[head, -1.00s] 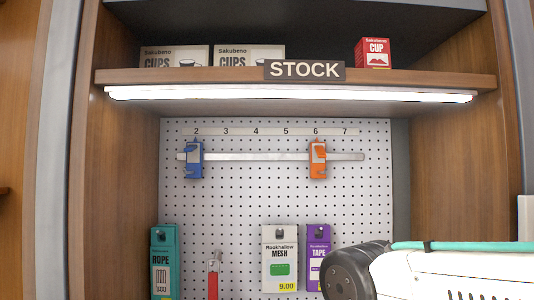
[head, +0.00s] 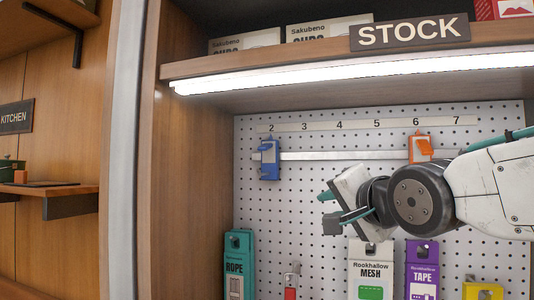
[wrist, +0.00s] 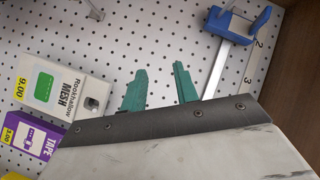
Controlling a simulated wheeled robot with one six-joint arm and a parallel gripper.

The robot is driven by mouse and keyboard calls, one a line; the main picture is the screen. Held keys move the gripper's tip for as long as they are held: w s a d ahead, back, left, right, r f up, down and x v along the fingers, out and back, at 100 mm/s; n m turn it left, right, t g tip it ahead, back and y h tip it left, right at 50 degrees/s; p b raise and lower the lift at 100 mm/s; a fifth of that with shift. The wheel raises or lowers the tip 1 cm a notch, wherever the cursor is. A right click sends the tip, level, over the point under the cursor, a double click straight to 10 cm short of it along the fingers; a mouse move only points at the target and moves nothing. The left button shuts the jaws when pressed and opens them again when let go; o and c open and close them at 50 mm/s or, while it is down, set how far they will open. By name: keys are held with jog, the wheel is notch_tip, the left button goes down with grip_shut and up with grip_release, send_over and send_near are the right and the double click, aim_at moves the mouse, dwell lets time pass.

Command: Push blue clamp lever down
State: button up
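The blue clamp (head: 268,160) sits at the left end of a horizontal metal rail (head: 340,155), near number 2. In the wrist view the blue clamp (wrist: 232,26) is at the upper right, with a blue part sticking out from it; I cannot clearly tell the lever's position. My gripper (head: 328,207) is right of and below the blue clamp in the head view, apart from it. In the wrist view my gripper (wrist: 160,86) has its two green fingers spread with a gap and nothing between them.
An orange clamp (head: 420,150) sits on the same rail near number 6, behind my arm. Rope (head: 239,260), mesh (head: 371,268) and tape (head: 423,265) packs hang below on the pegboard (head: 300,220). A lit shelf (head: 330,80) overhangs above. A wooden side wall (head: 195,200) stands left.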

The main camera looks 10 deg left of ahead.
aim_at(267, 150)
jog(key=w+a+r+y, duration=0.1)
jog(key=a+r, duration=0.2)
jog(key=a, duration=0.1)
jog(key=w+a+r+m+t+y, duration=0.1)
jog(key=w+a+r+y, duration=0.1)
jog(key=a+r, duration=0.2)
jog(key=w+a+r+t+y, duration=0.1)
jog(key=a+r+y, duration=0.1)
jog(key=a, duration=0.3)
jog(key=shift+w+a+r+m, duration=0.1)
jog(key=shift+w+r+m, duration=0.1)
jog(key=shift+r, duration=0.25)
jog(key=shift+w+a+r+m, duration=0.1)
jog(key=shift+r+m, duration=0.1)
jog(key=shift+r, duration=0.25)
jog(key=shift+w+a+r, duration=0.15)
jog(key=shift+w+a, duration=0.2)
jog(key=shift+w, duration=0.1)
grip_shut()
